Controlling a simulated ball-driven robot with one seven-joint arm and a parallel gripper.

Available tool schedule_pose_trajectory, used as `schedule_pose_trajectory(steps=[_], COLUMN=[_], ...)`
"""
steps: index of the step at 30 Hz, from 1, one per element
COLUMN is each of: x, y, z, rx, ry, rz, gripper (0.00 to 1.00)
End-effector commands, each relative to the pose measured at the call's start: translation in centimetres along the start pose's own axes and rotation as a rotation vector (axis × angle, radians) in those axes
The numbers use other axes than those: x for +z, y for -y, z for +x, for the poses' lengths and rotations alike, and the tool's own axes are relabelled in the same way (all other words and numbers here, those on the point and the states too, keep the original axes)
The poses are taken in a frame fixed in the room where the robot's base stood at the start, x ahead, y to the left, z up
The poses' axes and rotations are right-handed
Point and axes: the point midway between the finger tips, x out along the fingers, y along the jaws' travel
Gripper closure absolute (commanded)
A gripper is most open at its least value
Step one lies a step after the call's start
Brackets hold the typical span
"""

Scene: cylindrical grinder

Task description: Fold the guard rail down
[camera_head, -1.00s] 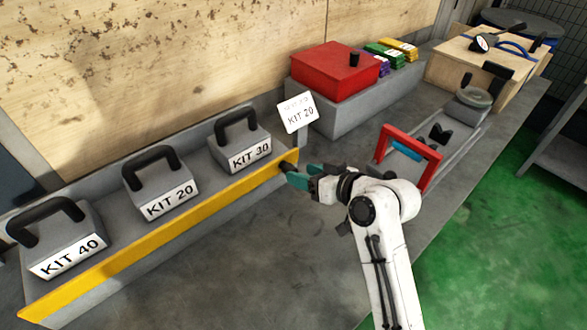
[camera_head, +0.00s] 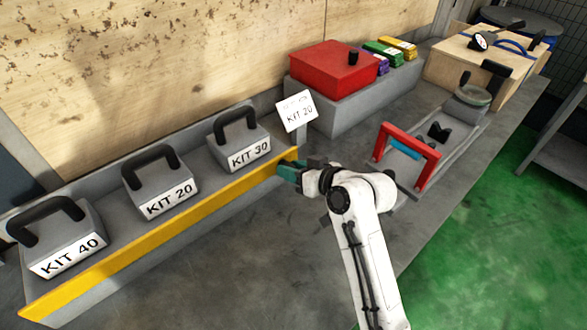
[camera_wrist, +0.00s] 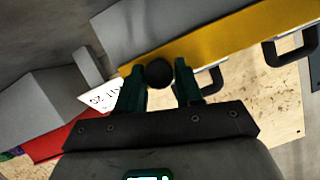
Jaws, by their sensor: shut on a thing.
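The yellow guard rail (camera_head: 150,240) stands upright along the front edge of the grey kit shelf. It also shows in the wrist view (camera_wrist: 230,38). My gripper (camera_head: 287,171) is at the rail's right end. In the wrist view, its two green fingers (camera_wrist: 159,78) are shut on the dark round knob (camera_wrist: 159,73) of the rail, one on each side. In the head view the knob is mostly hidden by the fingers.
Kit boxes marked 40 (camera_head: 65,245), 20 (camera_head: 160,185) and 30 (camera_head: 240,145) sit behind the rail. A KIT 20 sign (camera_head: 297,111) stands near its right end. A red-handled fixture (camera_head: 408,150) is right of my arm. The bench before the rail is clear.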

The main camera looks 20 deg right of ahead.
Motion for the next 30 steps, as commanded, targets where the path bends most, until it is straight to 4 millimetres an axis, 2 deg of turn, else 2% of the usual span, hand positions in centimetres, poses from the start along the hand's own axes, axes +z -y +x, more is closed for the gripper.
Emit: schedule_pose_trajectory(steps=[1,6,11,21,30], x=[0.0,0.0,0.4,1.5,1.7], y=[0.0,0.0,-0.1,-0.5,-0.4], z=[0.0,0.0,0.1,0.1,0.0], rx=[0.000,0.000,-0.003,-0.038,-0.062], ry=[0.000,0.000,-0.014,-0.156,-0.250], rz=[0.000,0.000,-0.001,-0.017,-0.027], gripper=[0.79,0.95,0.95,0.95,0.95])
